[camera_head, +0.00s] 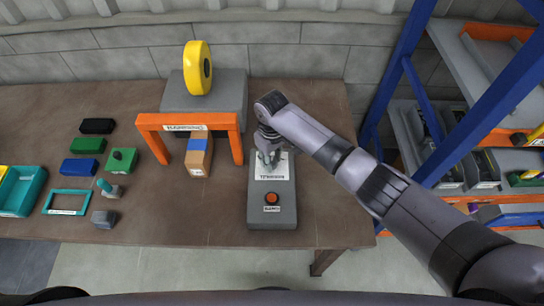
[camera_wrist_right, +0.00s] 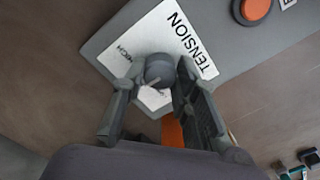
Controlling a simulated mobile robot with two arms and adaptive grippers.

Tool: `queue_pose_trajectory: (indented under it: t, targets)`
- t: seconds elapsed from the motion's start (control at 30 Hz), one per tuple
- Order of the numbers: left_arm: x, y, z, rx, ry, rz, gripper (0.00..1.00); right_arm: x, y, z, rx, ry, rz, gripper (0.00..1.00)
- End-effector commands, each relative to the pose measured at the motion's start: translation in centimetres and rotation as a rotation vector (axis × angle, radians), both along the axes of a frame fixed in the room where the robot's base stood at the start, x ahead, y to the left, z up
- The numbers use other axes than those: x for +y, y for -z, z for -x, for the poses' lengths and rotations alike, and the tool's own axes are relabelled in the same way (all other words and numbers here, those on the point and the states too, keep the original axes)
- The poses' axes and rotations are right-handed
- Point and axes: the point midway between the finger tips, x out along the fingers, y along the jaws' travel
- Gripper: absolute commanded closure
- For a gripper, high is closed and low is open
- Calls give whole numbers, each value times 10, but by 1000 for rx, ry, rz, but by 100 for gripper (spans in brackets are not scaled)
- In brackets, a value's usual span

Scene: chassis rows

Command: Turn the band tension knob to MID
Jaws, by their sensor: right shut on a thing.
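The grey band tension knob (camera_wrist_right: 160,68) sits on a white label plate (camera_wrist_right: 150,32) reading TENSION, with a HIGH mark to the left in the wrist view. The knob's pointer direction and its other marks are partly hidden, so I cannot tell its setting. The plate is on the grey control box (camera_head: 256,213) on the table. My right gripper (camera_head: 268,158) reaches down over the plate and is shut on the knob; its fingers (camera_wrist_right: 150,90) stand on either side of it in the wrist view. My left gripper is not in view.
An orange button (camera_head: 271,198) is on the control box's near part. To the left stand an orange banding arch (camera_head: 236,140) with a brown box (camera_head: 197,163) and a yellow band reel (camera_head: 190,70). Several small coloured blocks lie farther left. A blue-framed shelf (camera_head: 395,55) stands right.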

Motion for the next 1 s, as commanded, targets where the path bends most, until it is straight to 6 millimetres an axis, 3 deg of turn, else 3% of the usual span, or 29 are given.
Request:
queue_pose_trajectory:
  t: [0.3,0.33,0.6,1.0]
  targets:
    - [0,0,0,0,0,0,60,0,-1,-1,-3,0,-1,100]
    - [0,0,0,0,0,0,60,0,-1,-1,-3,0,-1,71]
    - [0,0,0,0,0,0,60,0,0,-1,-2,-1,-1,53]
    - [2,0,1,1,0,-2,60,0,-7,-1,-2,-1,-1,52]
